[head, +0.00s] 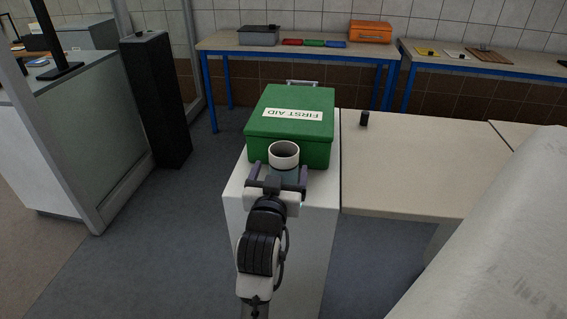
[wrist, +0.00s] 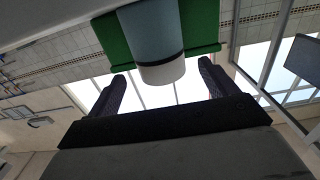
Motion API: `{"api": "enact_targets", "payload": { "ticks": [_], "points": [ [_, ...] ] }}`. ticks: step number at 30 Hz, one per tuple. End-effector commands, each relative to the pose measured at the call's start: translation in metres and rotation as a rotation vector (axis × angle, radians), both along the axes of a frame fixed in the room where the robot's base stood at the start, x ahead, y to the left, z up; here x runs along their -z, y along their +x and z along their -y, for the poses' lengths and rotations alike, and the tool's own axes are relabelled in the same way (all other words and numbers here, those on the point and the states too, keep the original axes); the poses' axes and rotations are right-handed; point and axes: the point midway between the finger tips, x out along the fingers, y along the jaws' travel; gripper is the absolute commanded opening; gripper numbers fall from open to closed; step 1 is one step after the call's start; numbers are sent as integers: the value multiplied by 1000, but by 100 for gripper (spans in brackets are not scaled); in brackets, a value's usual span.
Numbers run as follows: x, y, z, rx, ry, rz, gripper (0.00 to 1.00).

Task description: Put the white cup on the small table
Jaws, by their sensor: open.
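The cup (head: 284,155) has a white upper part, a dark band and a blue-grey lower part. It stands upright in front of the green first aid box, above the white pedestal; its base is hidden in the head view. In the wrist view the cup (wrist: 163,72) appears inverted, with its white end nearest the fingers. My gripper (head: 278,174) is open at the cup's near side, one finger to each side. The wrist view shows gaps between the cup and both fingers. Which surface is the small table is unclear; a low beige table (head: 410,180) stands right of the pedestal.
The green first aid box (head: 293,110) sits close behind the cup on the white pedestal (head: 300,215). A small dark object (head: 364,118) stands on the beige table's far edge. A large pale surface (head: 510,240) fills the lower right. A black column (head: 155,100) stands left.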

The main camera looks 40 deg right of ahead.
Motion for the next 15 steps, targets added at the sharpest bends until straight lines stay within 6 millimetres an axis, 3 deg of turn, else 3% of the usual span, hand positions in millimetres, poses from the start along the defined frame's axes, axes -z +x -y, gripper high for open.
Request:
{"api": "enact_targets", "payload": {
  "ticks": [2, 15],
  "points": [
    [1, -12, -15, -2, -2, -1, 85],
    [-1, -27, -32, 0, 1, -2, 85]
  ]
}}
